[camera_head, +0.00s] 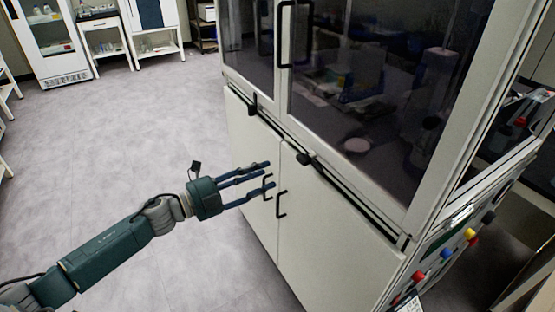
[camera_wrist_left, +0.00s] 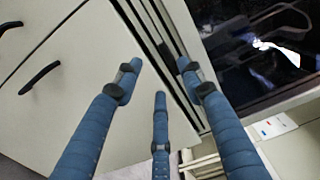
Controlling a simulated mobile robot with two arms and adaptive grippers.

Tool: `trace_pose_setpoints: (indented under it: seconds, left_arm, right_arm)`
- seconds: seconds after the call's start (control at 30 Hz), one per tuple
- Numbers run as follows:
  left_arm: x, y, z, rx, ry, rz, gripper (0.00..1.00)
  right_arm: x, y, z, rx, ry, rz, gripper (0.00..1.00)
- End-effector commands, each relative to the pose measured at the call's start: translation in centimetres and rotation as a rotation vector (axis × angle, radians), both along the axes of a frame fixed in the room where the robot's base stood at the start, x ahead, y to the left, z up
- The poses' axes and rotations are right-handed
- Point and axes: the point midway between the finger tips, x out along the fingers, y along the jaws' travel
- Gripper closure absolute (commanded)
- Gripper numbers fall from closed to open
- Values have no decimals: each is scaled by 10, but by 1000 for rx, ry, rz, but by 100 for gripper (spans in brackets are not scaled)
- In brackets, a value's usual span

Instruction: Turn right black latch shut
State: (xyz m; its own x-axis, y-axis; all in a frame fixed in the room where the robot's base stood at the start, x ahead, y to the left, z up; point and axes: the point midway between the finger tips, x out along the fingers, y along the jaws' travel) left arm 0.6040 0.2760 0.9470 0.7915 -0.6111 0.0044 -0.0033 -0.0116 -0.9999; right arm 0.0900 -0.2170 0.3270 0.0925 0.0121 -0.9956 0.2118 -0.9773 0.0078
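The right black latch (camera_head: 304,158) is a small dark piece on the seam between the glass upper doors and the pale lower doors of the cabinet. A second black latch (camera_head: 252,109) sits farther left on the same seam. My left gripper (camera_head: 266,175) is open and empty, with its blue fingers spread in front of the lower doors, left of and slightly below the right latch, apart from it. The left wrist view shows the fingers (camera_wrist_left: 160,76) near the dark seam; a small dark piece (camera_wrist_left: 165,52) there may be a latch, but I cannot tell which.
Two black lower-door handles (camera_head: 281,204) (camera_head: 268,187) stick out near my fingers. A tall black handle (camera_head: 281,35) is on the glass doors. Colored buttons (camera_head: 446,252) are on the right side panel. Open floor (camera_head: 120,140) lies left of the cabinet.

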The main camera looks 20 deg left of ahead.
Motion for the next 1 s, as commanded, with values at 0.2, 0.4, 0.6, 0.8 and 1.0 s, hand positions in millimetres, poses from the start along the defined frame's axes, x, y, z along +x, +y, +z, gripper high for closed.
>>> trace_pose_setpoints:
  seconds: [0.2, 0.4, 0.6, 0.8, 1.0]
  left_arm:
    - [20, -19, 7, 2, -11, -9, 60]
    - [51, -42, 7, 1, -8, -6, 60]
    - [74, -60, 5, 1, -6, -6, 60]
    - [83, -67, 3, 1, -5, -5, 60]
    - [83, -67, 3, 2, -4, -5, 60]
  right_arm:
    - [0, -16, 8, -18, -1, -1, 60]
    - [1, -32, 18, -37, -1, 0, 60]
    - [1, -23, 22, -27, -1, 0, 60]
    - [0, -6, 23, -7, 0, 1, 60]
    - [0, -7, 23, -8, 0, 2, 60]
